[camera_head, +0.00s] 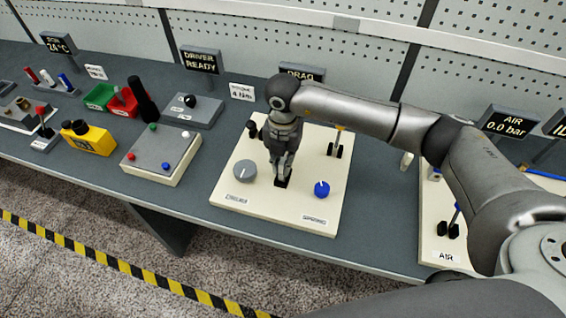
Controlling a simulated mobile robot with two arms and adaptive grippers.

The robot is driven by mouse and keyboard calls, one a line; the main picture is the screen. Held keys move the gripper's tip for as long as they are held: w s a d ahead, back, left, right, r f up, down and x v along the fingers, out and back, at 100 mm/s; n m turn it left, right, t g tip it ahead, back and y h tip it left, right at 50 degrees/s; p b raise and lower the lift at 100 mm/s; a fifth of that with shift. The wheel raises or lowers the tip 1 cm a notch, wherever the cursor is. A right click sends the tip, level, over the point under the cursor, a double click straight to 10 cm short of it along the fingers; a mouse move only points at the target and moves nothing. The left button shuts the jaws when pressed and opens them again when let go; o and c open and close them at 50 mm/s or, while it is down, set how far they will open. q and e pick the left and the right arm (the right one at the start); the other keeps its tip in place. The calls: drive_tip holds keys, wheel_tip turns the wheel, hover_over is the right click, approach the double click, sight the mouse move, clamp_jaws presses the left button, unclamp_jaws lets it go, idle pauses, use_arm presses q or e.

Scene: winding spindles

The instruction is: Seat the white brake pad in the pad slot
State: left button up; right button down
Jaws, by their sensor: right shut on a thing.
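My right gripper (283,178) points straight down over the cream panel (225,199) in the middle of the bench. Its fingers are shut, with their tips at a small black slot piece (282,184) on the panel. What they hold, by its place the white brake pad, is hidden by the fingers, and I cannot tell how deep it sits. My left gripper is not in view.
A grey dial (244,171) and a blue knob (321,188) flank the gripper closely. A black lever piece (335,150) stands behind right. A small whitish upright piece (406,160) stands by my arm. A button box (161,155) is left.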

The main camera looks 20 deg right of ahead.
drive_tip(key=shift+f, duration=0.85)
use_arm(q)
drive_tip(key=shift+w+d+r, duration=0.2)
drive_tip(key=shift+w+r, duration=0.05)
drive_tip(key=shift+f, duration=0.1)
use_arm(e)
drive_tip(key=shift+f, duration=0.1)
drive_tip(key=c, duration=1.9)
unclamp_jaws()
drive_tip(key=shift+f, duration=0.1)
drive_tip(key=o, duration=0.4)
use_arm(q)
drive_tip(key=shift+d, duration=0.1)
use_arm(e)
drive_tip(key=shift+o, duration=0.2)
